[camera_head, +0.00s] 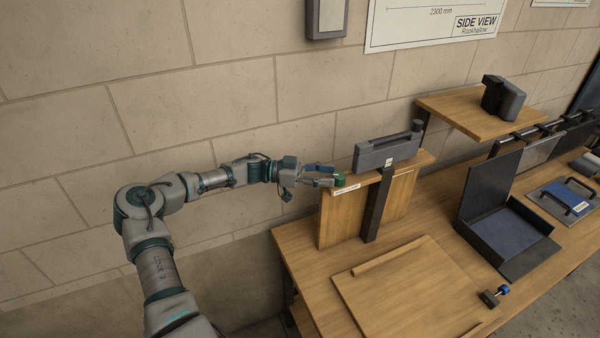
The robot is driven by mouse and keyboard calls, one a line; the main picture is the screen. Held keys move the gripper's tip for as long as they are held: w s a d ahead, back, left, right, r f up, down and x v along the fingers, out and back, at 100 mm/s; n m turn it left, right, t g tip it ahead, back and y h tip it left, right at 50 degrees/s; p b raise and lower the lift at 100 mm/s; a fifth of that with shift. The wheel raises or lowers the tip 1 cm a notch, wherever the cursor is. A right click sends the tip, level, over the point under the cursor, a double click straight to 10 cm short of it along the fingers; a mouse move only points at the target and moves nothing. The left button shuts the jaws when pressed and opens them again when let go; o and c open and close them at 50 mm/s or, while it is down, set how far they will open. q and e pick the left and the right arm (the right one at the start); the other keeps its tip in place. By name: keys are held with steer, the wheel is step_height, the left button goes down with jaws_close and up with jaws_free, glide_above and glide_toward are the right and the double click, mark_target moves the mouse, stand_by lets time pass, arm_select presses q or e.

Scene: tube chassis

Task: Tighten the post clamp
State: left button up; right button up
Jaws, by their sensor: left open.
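A dark upright post (376,208) stands against a wooden board (337,222) on the workbench. A small green knob (340,180) sits at the left end of the board's top, beside a white label (347,189). It may be the clamp's knob; its link to the post cannot be made out. My left gripper (332,175) reaches in from the left at the knob's height. Its fingers are open, with the tips close to the knob; whether they touch it is too small to tell. My right gripper is not in view.
A grey case-like block (388,151) sits on top of the board. A wooden tray-like panel (412,292) lies in front, with a small blue-knobbed part (494,297) at its right. An open dark box (507,235) stands further right. The brick wall (190,115) is close behind my arm.

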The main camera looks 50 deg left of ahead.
arm_select(q)
steer(key=v, duration=0.9)
steer(key=shift+w, duration=0.1)
steer(key=shift+a+f, duration=0.1)
